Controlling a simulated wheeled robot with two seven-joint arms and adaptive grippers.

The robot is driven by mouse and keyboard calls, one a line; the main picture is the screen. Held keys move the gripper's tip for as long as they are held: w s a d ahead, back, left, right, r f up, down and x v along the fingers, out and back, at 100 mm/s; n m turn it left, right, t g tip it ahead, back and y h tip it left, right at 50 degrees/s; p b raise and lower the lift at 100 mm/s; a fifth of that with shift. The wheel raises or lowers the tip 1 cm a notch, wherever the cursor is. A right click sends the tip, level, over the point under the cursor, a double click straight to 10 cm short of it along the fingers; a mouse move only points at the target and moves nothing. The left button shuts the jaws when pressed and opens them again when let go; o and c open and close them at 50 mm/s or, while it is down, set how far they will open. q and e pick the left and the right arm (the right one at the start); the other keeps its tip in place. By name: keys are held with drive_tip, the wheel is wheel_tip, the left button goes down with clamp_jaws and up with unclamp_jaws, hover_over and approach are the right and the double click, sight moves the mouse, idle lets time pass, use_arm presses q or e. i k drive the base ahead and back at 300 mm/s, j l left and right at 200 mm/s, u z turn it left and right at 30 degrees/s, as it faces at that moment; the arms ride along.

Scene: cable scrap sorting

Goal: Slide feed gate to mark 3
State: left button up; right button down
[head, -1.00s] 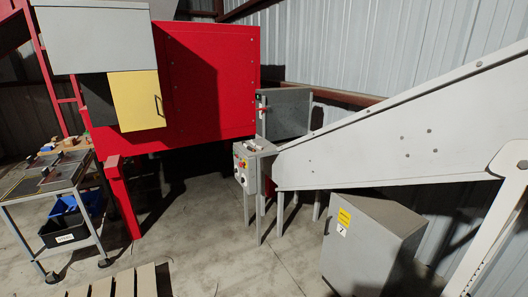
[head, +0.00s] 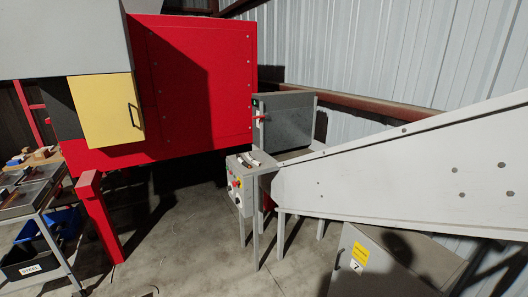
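A grey metal panel (head: 290,125) stands between the red machine and the white conveyor, with a red handle (head: 262,118) on its left post. It may be the feed gate, but I cannot tell for sure. A small dark label with a green spot (head: 255,103) sits above the handle. No mark 3 can be read from here. A grey control box (head: 246,180) on legs stands in front of the panel, with a red button and other small controls on its face. Neither of my grippers is in view.
A red machine (head: 200,80) with a yellow door (head: 102,112) fills the upper left. A white sloping conveyor (head: 420,160) crosses the right, above a grey cabinet (head: 385,265). A cart (head: 45,220) stands at left. The concrete floor (head: 200,250) between is clear.

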sight(285, 130)
drive_tip(key=i, duration=0.9)
drive_tip(key=i+j, duration=0.1)
drive_tip(key=i, duration=0.3)
drive_tip(key=i+j, duration=0.15)
drive_tip(key=i, duration=0.25)
drive_tip(key=i+j+z, duration=0.15)
drive_tip(key=i+j, duration=0.15)
drive_tip(key=i+j+z, duration=0.15)
drive_tip(key=i+j, duration=0.15)
drive_tip(key=j, duration=0.15)
drive_tip(key=i+j+z, duration=0.2)
drive_tip(key=j, duration=0.15)
drive_tip(key=j+z, duration=0.15)
drive_tip(key=j, duration=0.25)
drive_tip(key=j+z, duration=0.2)
drive_tip(key=j, duration=0.2)
drive_tip(key=i, duration=0.05)
